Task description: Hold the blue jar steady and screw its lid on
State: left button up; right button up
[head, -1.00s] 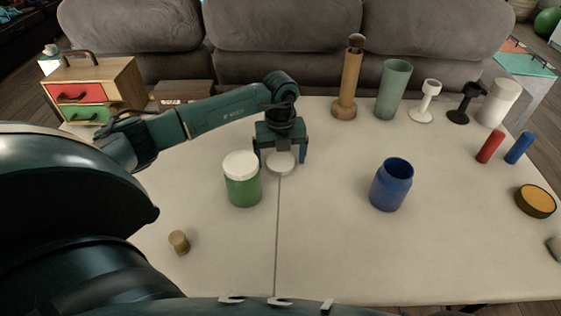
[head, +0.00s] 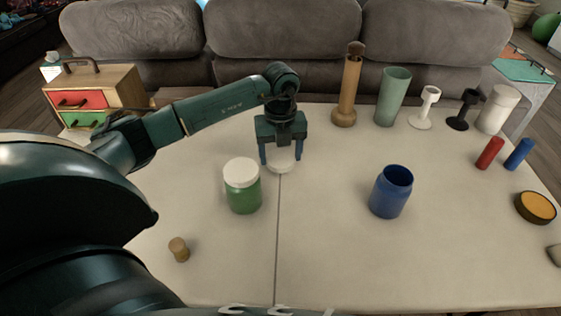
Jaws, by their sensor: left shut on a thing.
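The blue jar (head: 391,193) stands upright and open on the table, right of the middle, with no lid on it. A flat white lid (head: 281,163) is between the fingers of my left gripper (head: 281,156), behind and right of the green jar. My left gripper points down and is shut on this lid. I cannot tell whether the lid still touches the table. My right gripper is not in view.
A green jar (head: 244,195) with a white lid stands close in front of my left gripper. A cork (head: 179,249) is at front left. A drawer box (head: 100,95), tall vases, holders, red and blue cylinders and an orange-topped tin (head: 535,207) line the edges. The front middle is clear.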

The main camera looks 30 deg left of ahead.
aim_at(281, 157)
pick_arm(q)
notch_tip(281, 157, up, 6)
jog(key=shift+r, duration=0.25)
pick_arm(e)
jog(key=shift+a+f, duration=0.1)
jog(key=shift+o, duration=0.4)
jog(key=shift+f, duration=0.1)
